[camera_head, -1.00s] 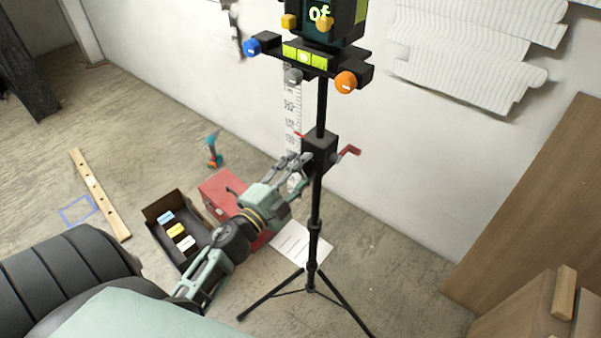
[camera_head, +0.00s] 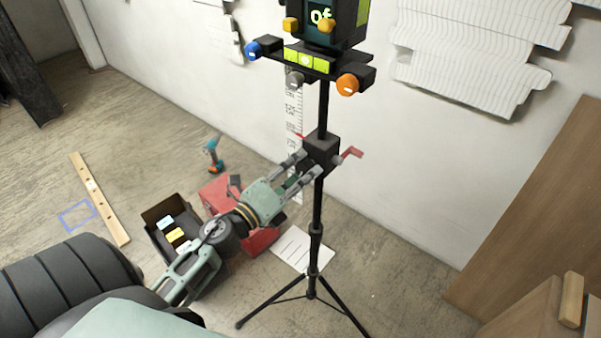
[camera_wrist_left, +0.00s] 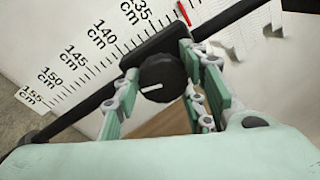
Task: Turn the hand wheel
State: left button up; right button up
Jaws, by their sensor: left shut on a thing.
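The hand wheel is a black round knob with a white mark (camera_wrist_left: 161,78) in the left wrist view. It sits on the side of a black box (camera_head: 322,150) on the tripod's pole. My left gripper (camera_head: 302,169) reaches the box's left side and is shut on the wheel. In the left wrist view its fingers (camera_wrist_left: 156,88) stand on both sides of the wheel. The white mark lies nearly level. In the head view the fingers and box mostly hide the wheel. My right gripper is not in view.
A red crank (camera_head: 350,154) sticks out right of the box. The tripod (camera_head: 312,284) carries a device (camera_head: 322,22) with coloured knobs. A ruler (camera_head: 293,105) stands behind the pole. A red box (camera_head: 222,190) and an open tray (camera_head: 150,216) lie below my arm.

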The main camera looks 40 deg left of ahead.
pick_arm(q)
jog(key=m, duration=0.3)
jog(key=shift+s+f+m, duration=0.1)
jog(key=shift+f+m, duration=0.15)
jog(key=shift+m, duration=0.15)
jog(key=shift+r+m+g+h, duration=0.1)
jog(key=shift+m+g+h, duration=0.25)
jog(key=shift+m, duration=1.45)
jog(key=shift+c, duration=0.2)
jog(key=o, duration=1)
jog(key=shift+a, duration=0.1)
jog(key=shift+o, duration=0.5)
jog(key=shift+r, duration=0.2)
jog(key=s+a, duration=0.2)
jog(key=s, duration=0.9)
jog(key=shift+s, duration=0.4)
jog(key=shift+o, duration=0.2)
jog(key=shift+f, duration=0.1)
